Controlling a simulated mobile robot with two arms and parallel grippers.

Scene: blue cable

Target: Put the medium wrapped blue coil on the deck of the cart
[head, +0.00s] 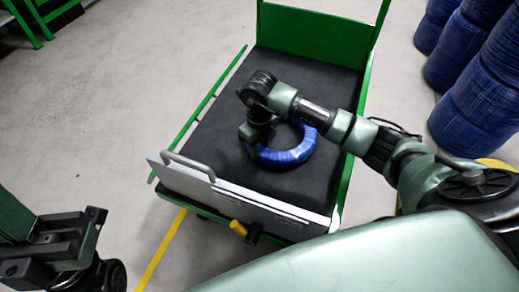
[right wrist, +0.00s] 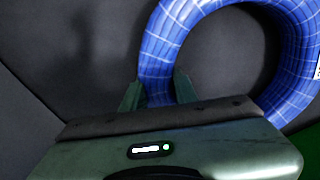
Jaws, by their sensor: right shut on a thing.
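The wrapped blue coil (head: 288,154) is a ring over the black deck (head: 222,120) of the green cart, toward its front half. In the right wrist view the coil (right wrist: 168,40) shows its wrapping bands, and its ring passes between the two fingers of my right gripper (right wrist: 158,92). My right gripper (head: 252,150) is shut on the left side of the ring. The coil appears to lie flat on or just above the deck; I cannot tell whether it touches. My left gripper (head: 60,240) is at the lower left, away from the cart; its jaws are unclear.
A grey panel with a handle (head: 190,165) closes the cart's near end. Green rails (head: 205,100) run along its sides, and a green frame (head: 310,35) stands at the far end. Stacks of blue coils (head: 480,90) stand on the right. The deck's far half is clear.

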